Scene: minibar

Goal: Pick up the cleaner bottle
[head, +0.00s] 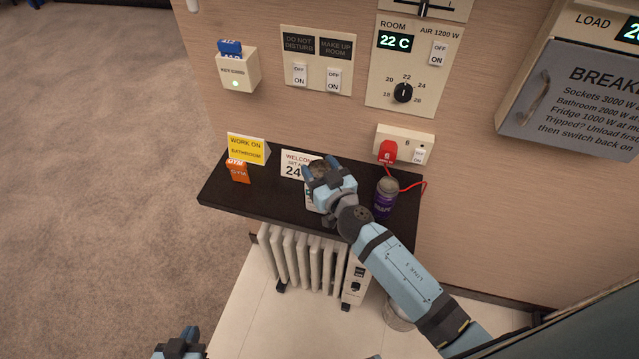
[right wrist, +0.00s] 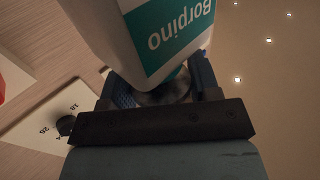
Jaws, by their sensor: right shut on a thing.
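The cleaner bottle (right wrist: 165,40) is white with a teal label reading "Borpino" and fills the top of the right wrist view. My right gripper (right wrist: 160,88) is shut on the bottle's narrow neck, one finger on each side. In the head view my right gripper (head: 322,175) is over the dark shelf and hides most of the bottle (head: 312,200). I cannot tell whether the bottle touches the shelf. My left gripper (head: 180,345) shows only partly at the bottom edge, and its fingers are not clear.
A red plug (head: 388,151) with a cord sits above the jar. A radiator (head: 300,262) stands below.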

